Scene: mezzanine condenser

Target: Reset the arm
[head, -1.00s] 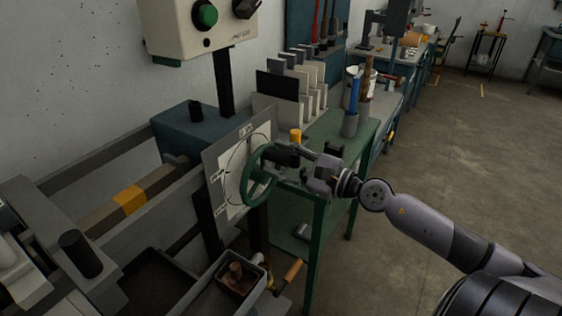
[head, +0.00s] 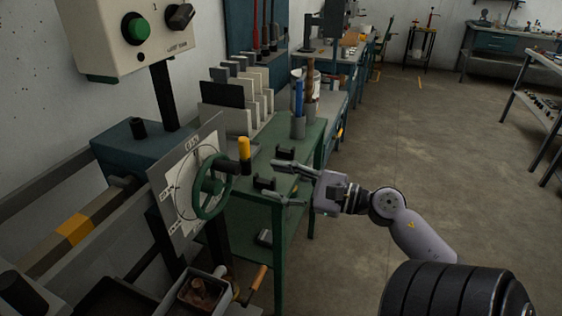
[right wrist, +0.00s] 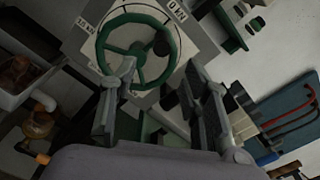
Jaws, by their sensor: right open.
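My right gripper (head: 272,181) is open and empty, to the right of the green handwheel (head: 212,187) and apart from it. In the right wrist view, the open fingers (right wrist: 160,72) point toward the handwheel (right wrist: 106,38), with nothing between them. The wheel's dark handle knob (head: 229,167) sticks out toward the gripper. Behind the wheel is a pale dial plate (head: 180,196) with printed marks. My right arm reaches in from the lower right. My left gripper is out of view.
A green bench (head: 318,131) with upright plates, a yellow cylinder (head: 244,148) and dark blocks stands just behind the gripper. A control box (head: 112,35) hangs at upper left. A small tray (head: 203,290) is below the wheel. The floor at right is clear.

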